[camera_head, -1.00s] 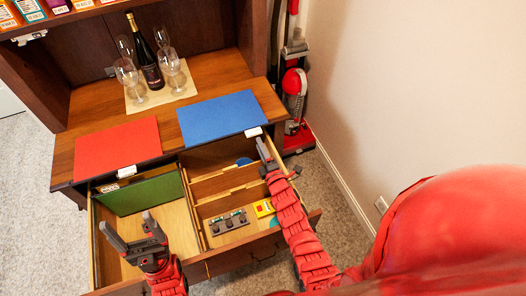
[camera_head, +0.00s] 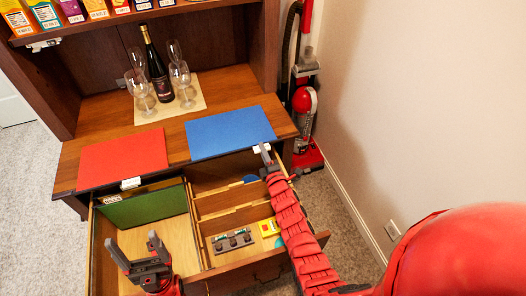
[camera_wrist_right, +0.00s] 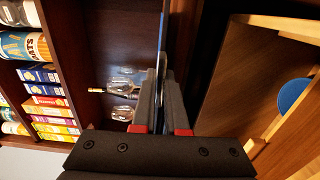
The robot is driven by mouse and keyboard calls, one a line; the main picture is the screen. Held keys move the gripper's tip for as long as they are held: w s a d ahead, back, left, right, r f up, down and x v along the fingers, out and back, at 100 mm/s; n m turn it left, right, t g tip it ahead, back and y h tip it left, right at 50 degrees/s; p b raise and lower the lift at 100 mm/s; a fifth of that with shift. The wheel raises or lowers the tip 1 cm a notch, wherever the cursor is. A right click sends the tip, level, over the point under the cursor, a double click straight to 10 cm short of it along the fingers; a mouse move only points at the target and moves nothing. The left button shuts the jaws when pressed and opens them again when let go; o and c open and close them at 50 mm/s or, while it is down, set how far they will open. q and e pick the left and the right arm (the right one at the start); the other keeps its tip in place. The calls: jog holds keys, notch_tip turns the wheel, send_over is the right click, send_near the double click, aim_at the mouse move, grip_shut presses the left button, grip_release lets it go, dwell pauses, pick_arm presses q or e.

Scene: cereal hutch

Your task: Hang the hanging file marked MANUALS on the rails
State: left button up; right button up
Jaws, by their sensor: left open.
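A blue hanging file (camera_head: 230,132) lies flat on the hutch counter, with a white tab (camera_head: 262,148) at its front edge; the tab's writing is too small to read. My right gripper (camera_head: 265,153) is at that front edge beside the tab. In the right wrist view its fingers (camera_wrist_right: 154,100) look closed on the file, seen edge-on as a thin blue strip (camera_wrist_right: 163,40). A red file (camera_head: 123,158) lies to the left on the counter. A green file (camera_head: 145,208) hangs in the open drawer's left compartment. My left gripper (camera_head: 137,252) is open and empty over that compartment, in front of the green file.
The open drawer (camera_head: 258,268) has wooden dividers, a yellow box (camera_head: 269,228) and a grey holder (camera_head: 232,240) on its right side. A bottle (camera_head: 157,70) and several glasses stand on a mat behind the files. A red vacuum (camera_head: 304,110) stands right of the hutch.

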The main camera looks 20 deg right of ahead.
jog(key=shift+r, duration=0.15)
grip_shut()
jog(key=shift+r+p, duration=0.6)
jog(key=shift+r, duration=0.25)
jog(key=s+b, duration=0.3)
jog(key=s, duration=2.1)
jog(key=shift+d, duration=0.4)
dwell(0.6)
